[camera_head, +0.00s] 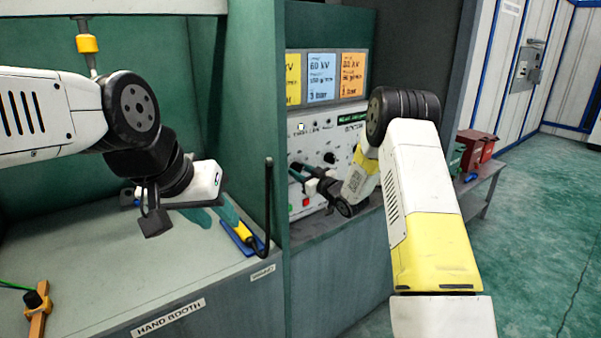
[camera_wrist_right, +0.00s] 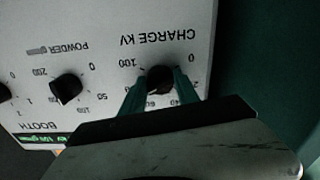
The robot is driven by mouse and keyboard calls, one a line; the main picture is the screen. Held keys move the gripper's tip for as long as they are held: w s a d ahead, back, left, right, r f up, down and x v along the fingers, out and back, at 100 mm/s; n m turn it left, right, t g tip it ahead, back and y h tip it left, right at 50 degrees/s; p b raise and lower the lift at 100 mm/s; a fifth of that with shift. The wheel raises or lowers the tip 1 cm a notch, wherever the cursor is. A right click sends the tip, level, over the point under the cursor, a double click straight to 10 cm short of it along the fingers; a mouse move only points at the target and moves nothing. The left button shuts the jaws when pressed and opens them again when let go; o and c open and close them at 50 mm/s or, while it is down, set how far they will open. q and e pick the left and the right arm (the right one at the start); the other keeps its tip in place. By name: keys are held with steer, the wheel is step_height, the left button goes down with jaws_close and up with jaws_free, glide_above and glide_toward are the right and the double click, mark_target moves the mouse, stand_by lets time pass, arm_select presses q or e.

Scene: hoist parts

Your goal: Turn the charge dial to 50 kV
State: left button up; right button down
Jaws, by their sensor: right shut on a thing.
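The charge dial (camera_wrist_right: 160,80) is a black knob on a light panel marked CHARGE KV, which appears upside down in the right wrist view. My right gripper (camera_wrist_right: 160,92) has its teal fingers on either side of the knob, shut on it. Its pointer is too dark to read, and the fingers hide part of the scale. In the head view my right gripper (camera_head: 299,173) is at the front of the control unit (camera_head: 327,135). My left gripper (camera_head: 212,214) is low over the booth floor, its teal fingers apparently apart with nothing seen between them.
A black POWDER knob (camera_wrist_right: 67,88) sits beside the charge dial. Yellow, blue (camera_head: 321,78) and orange cards stand above the unit; the blue one reads 60 kV. A yellow and blue tool (camera_head: 243,236) lies near my left gripper. A green partition (camera_head: 255,100) separates booth and unit.

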steer(key=n, duration=1.2)
steer(key=shift+n, duration=0.3)
stand_by(0.4)
steer(key=c, duration=0.9)
jaws_free()
steer(key=shift+d, duration=0.15)
steer(key=v, duration=0.7)
steer(key=shift+s+d, duration=0.2)
steer(key=shift+s, duration=0.1)
